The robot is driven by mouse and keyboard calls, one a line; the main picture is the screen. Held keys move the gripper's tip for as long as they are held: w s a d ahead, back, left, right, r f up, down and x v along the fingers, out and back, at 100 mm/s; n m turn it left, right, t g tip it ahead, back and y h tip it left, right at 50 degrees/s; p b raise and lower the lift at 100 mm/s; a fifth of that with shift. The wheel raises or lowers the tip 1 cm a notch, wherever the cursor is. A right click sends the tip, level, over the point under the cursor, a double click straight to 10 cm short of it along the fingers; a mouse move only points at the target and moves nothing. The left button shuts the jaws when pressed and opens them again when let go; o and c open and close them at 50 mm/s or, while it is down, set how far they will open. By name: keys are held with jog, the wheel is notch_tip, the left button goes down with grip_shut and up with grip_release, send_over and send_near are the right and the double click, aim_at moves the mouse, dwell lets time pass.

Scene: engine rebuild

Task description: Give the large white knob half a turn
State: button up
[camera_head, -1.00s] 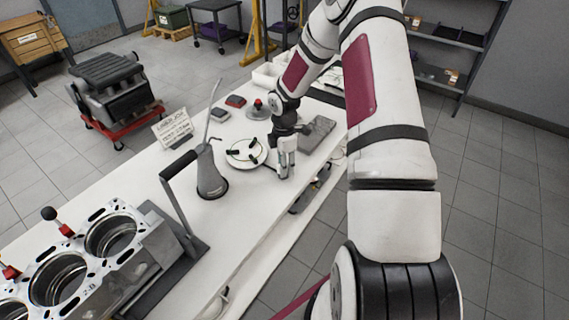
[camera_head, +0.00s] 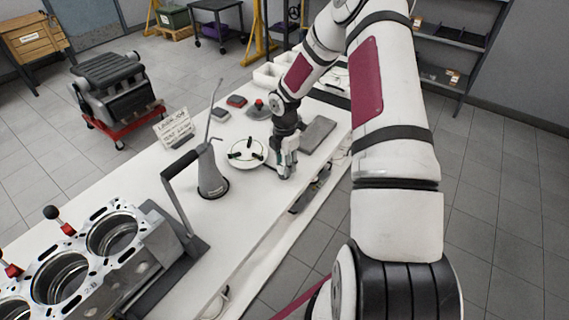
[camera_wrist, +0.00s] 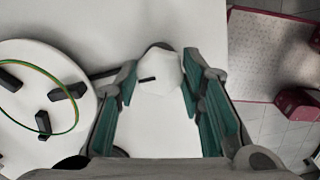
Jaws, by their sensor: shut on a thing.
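The large white knob (camera_wrist: 160,75) shows in the wrist view between my fingertips, with a short black mark on its face. My gripper (camera_wrist: 160,88) is shut on it, with a green-padded finger on each side. In the head view my gripper (camera_head: 286,168) points down at the near right edge of the white bench, beside the round white plate. The knob is hidden behind my fingers there.
The round white plate (camera_head: 239,160) with black pieces and a green-yellow ring (camera_wrist: 72,112) lies just left of my gripper. A grey oil can (camera_head: 211,172) stands further left. A flat grey block (camera_head: 318,134) lies behind my gripper. An engine block (camera_head: 100,262) sits at the near left.

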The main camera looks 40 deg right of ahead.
jog(key=o, duration=1.1)
jog(key=shift+o, duration=0.2)
jog(key=shift+r, duration=0.1)
notch_tip(320, 180, up, 12)
